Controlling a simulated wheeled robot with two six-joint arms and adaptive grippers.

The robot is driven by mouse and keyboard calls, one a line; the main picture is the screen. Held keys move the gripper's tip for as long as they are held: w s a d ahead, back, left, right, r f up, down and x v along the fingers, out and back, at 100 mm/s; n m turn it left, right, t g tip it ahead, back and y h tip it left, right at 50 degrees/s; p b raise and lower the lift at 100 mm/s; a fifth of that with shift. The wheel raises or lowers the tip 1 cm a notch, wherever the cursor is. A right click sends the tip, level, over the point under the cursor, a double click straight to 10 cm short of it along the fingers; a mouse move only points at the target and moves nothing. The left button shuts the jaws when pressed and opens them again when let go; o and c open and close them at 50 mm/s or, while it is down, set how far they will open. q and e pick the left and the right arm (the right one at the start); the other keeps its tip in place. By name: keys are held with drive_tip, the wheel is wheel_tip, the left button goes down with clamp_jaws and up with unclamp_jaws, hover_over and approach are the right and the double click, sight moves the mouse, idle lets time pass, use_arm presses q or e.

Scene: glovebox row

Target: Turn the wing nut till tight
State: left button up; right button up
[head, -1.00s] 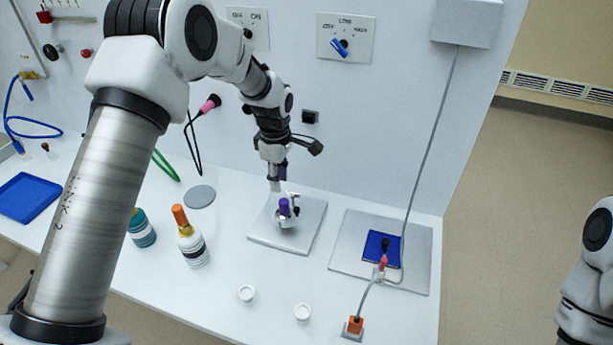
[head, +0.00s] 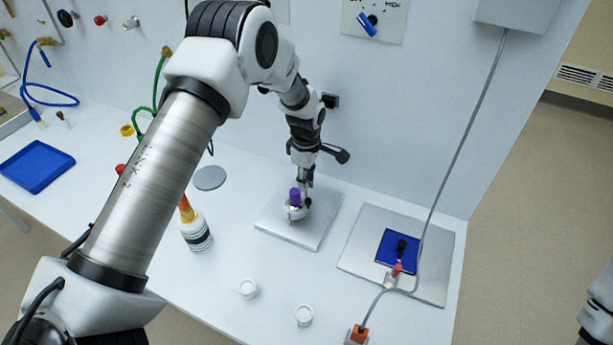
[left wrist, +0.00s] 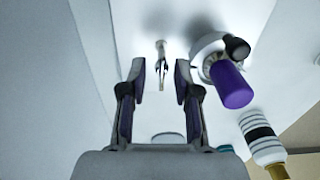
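My left gripper (head: 306,184) is low over the pale square plate (head: 284,240), just behind and right of a purple-topped white round fitting (head: 295,198). In the left wrist view my left gripper (left wrist: 160,75) is open with nothing between its fingertips. A small slim metal piece (left wrist: 162,62), perhaps the wing nut on its stud, shows beyond the gap, roughly in line with it; its wings cannot be made out. The purple cylinder (left wrist: 231,86) and a black knob (left wrist: 237,48) are right of the fingers. My right gripper is out of view.
A white bottle with an orange top (head: 196,234) stands left of the plate. Two small white cups (head: 247,288) (head: 304,315) are in front. A grey board (head: 428,279) with a blue pad (head: 389,252) and a cable lies right. The wall panel rises close behind.

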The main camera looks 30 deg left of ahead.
use_arm(q)
drive_tip(key=shift+s+r, duration=0.15)
drive_tip(key=shift+s, duration=0.05)
drive_tip(key=shift+c, duration=0.7)
clamp_jaws()
